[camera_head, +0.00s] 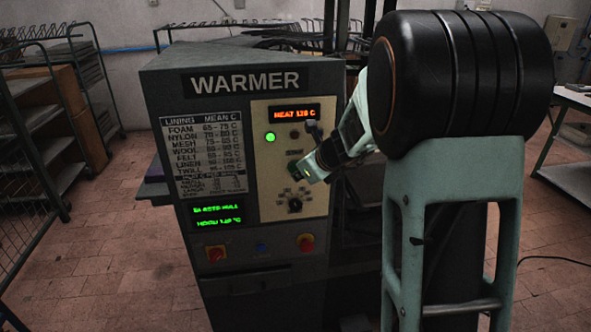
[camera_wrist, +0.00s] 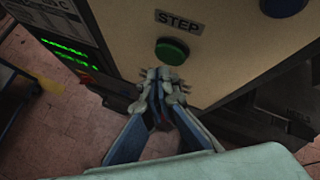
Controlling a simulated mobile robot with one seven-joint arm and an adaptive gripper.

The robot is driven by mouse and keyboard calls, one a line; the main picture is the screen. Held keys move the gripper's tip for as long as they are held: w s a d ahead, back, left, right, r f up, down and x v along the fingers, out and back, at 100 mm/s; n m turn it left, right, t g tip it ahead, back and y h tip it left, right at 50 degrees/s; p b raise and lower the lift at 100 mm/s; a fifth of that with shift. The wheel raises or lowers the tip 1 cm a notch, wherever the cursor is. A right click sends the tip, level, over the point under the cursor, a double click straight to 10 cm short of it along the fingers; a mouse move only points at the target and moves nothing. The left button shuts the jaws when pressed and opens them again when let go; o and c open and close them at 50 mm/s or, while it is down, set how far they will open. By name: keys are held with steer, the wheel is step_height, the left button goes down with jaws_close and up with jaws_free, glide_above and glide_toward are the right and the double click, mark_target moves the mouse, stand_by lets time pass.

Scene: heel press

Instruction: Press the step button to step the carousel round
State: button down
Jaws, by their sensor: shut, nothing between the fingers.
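The warmer cabinet (camera_head: 160,90) carries a cream control panel (camera_head: 262,190) on its front. In the wrist view a round green button (camera_wrist: 172,51) sits on the panel under a label reading STEP (camera_wrist: 178,22). My gripper (camera_wrist: 158,86) is shut and empty, its fingertips just below the green button in the picture; whether they touch the panel cannot be told. The carousel cannot be made out.
The panel has an orange display (camera_head: 294,114), a lit green lamp (camera_head: 270,137) and a black dial (camera_head: 295,205). A shelf rack (camera_head: 30,120) stands left, a white table (camera_head: 575,98) right.

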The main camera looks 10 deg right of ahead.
stand_by(0.3)
steer(key=shift+w, duration=0.45)
